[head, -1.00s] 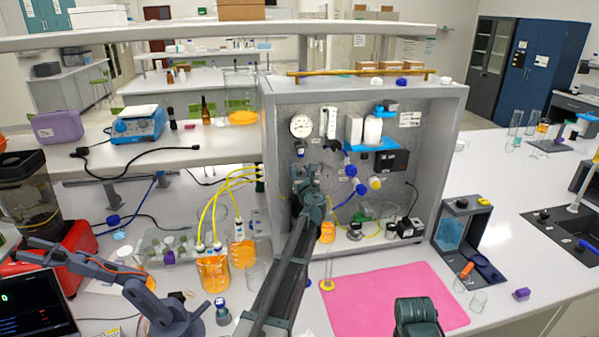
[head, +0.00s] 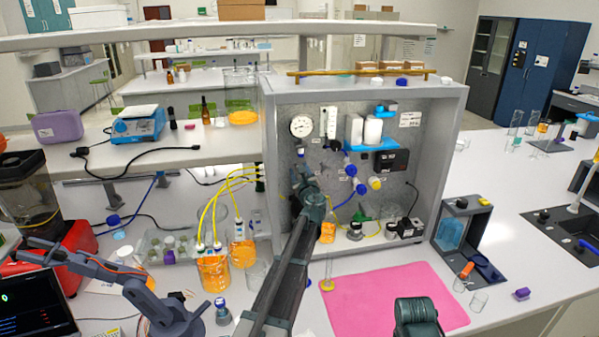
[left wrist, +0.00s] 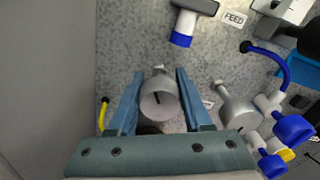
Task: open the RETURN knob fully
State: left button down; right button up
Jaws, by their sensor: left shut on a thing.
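In the left wrist view, a pale grey round knob (left wrist: 160,98) with a dark mark on its face sits between the two blue fingers of my left gripper (left wrist: 158,88), which is shut on it. Its label cannot be read, so I cannot tell from lettering that it is RETURN. In the head view my left gripper (head: 308,180) reaches the left part of the rig's back panel (head: 420,150) and hides the knob. A blue-ended part (left wrist: 182,38) beside the FEED label is above, apart from the fingers.
To the right of the held knob are a second grey fitting (left wrist: 237,108) and blue knobs (left wrist: 292,128). The rig's grey side wall (head: 270,170) stands close on the left. A pink mat (head: 390,300) and orange-filled bottles (head: 214,272) are in front.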

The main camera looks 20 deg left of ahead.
pick_arm(q)
jog(key=n, duration=0.5)
jog(key=shift+n, duration=0.3)
jog(key=n, duration=0.9)
jog(key=shift+f, duration=0.1)
jog(key=n, duration=0.4)
jog(key=shift+s+n, duration=0.1)
jog(key=shift+n, duration=0.2)
jog(key=n, duration=1)
jog(key=shift+n, duration=0.3)
jog(key=shift+f, duration=0.1)
jog(key=shift+c, duration=1.7)
grip_release()
